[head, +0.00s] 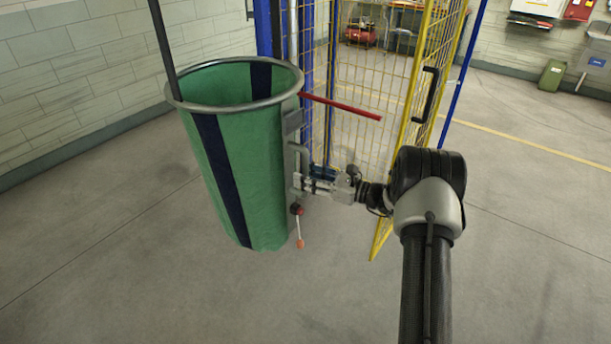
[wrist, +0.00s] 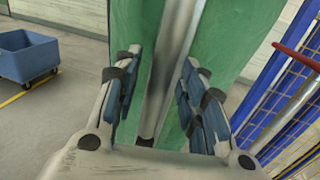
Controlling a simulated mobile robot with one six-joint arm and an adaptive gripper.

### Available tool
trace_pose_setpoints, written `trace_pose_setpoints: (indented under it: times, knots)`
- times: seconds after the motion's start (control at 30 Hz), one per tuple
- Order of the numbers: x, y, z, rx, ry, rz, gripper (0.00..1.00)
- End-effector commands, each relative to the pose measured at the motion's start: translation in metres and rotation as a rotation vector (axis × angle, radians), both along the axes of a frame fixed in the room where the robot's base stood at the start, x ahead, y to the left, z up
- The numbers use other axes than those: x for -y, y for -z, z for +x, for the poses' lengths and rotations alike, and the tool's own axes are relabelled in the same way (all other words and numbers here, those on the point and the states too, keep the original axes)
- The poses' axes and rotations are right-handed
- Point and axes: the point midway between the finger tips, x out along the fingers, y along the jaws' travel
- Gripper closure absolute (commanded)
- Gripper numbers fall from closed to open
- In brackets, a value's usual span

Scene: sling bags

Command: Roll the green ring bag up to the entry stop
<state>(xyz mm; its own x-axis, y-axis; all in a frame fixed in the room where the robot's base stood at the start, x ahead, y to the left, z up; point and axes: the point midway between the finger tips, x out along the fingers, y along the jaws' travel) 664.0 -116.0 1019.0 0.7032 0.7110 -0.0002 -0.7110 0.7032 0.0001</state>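The green ring bag (head: 228,165), with dark blue stripes, hangs upright from a grey ring at the left in the head view. A grey upright bar (head: 292,150) runs down its right side. My gripper (head: 303,183) is at this bar, at the bag's right side. In the wrist view the blue-padded fingers (wrist: 160,95) stand apart on either side of the bar (wrist: 168,75), with green fabric (wrist: 225,40) behind. A gap shows on the left of the bar; contact on the right is unclear. No thing is clearly recognisable as the entry stop.
A red bar (head: 340,107) sticks out beside the bag, before a yellow mesh gate (head: 410,110) and blue posts. A small box with an orange-ended cord (head: 299,228) hangs below my gripper. A blue cart (wrist: 27,57) stands apart. The floor in front is clear.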

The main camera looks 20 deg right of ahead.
Motion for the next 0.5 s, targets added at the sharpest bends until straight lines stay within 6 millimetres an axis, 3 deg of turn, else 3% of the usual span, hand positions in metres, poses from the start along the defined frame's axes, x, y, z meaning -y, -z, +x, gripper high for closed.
trace_pose_setpoints:
  times: [0.5]
  knots:
    - [0.071, 0.000, -0.069, 0.000, 0.003, 0.000, 0.62]
